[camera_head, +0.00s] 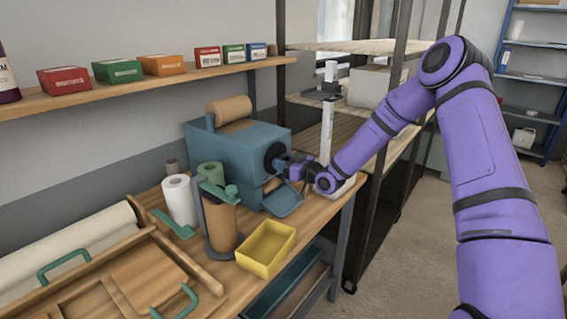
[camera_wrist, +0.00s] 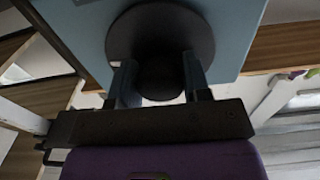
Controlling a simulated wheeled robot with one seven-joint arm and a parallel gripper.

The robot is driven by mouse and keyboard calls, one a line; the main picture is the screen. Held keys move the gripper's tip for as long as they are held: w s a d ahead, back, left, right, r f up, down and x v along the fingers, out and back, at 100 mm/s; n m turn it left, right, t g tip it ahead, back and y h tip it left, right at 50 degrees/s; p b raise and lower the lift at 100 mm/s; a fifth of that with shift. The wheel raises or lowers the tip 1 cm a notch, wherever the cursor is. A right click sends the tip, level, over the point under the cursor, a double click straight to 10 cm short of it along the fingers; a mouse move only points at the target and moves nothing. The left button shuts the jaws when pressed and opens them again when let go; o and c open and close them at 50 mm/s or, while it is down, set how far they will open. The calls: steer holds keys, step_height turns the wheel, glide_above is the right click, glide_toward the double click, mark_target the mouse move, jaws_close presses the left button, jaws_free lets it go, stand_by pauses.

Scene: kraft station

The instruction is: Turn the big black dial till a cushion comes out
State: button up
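The blue machine (camera_head: 232,150) stands on the wooden workbench with a brown paper roll on top. Its big black dial (camera_head: 275,158) is on the side facing my arm. In the wrist view the round black dial (camera_wrist: 190,38) shows on the blue panel, with a dark knob (camera_wrist: 161,82) at its middle. My gripper (camera_head: 286,165) is at the dial. In the wrist view its two fingers (camera_wrist: 158,85) stand on either side of the knob; whether both press on it is hard to tell. A blue chute tray (camera_head: 284,203) sits below the dial, with no cushion visible on it.
A yellow bin (camera_head: 266,249) stands on the bench in front of the machine. White (camera_head: 180,200) and green rolls and a brown roll on a stand (camera_head: 222,222) are left of it. A dark shelf post (camera_head: 385,140) rises close behind my forearm.

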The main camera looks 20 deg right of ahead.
steer(key=shift+m, duration=0.4)
steer(key=m, duration=0.3)
steer(key=shift+m, duration=0.4)
steer(key=m, duration=1)
steer(key=shift+m, duration=2.6)
steer(key=o, duration=0.9)
steer(key=shift+r, duration=0.1)
